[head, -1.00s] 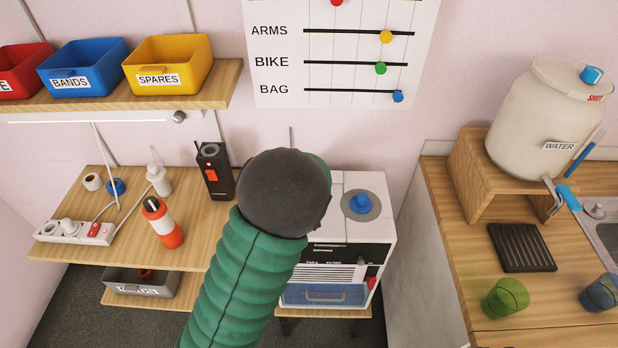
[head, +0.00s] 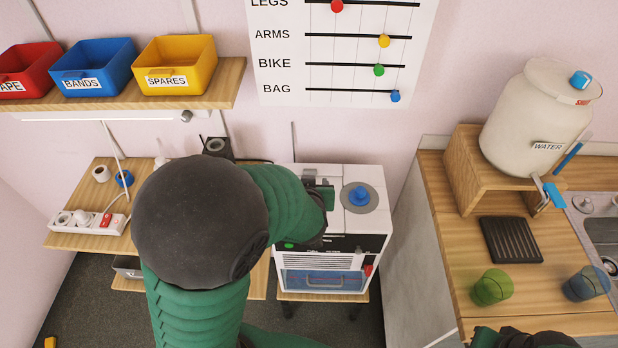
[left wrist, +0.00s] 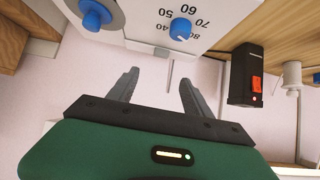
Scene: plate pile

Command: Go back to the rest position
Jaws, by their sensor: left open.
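My left arm, with a green sleeve and a dark round joint, rises from the bottom of the head view and bends right towards the white machine (head: 335,243). Its far end is at the machine's left side; the fingers cannot be made out there. In the left wrist view my left gripper (left wrist: 159,80) is open, with nothing between its two grey fingers. A white panel with numbers and a blue dial (left wrist: 181,29) shows beyond it. A piece of my right arm shows at the bottom right edge of the head view; its gripper is not in view.
A blue knob (head: 359,196) sits on the machine's top. My arm hides much of the left bench, with a power strip (head: 88,221). A shelf with red, blue and yellow bins (head: 174,64) hangs above. At right stand a water jar (head: 535,115) and a green cup (head: 491,287).

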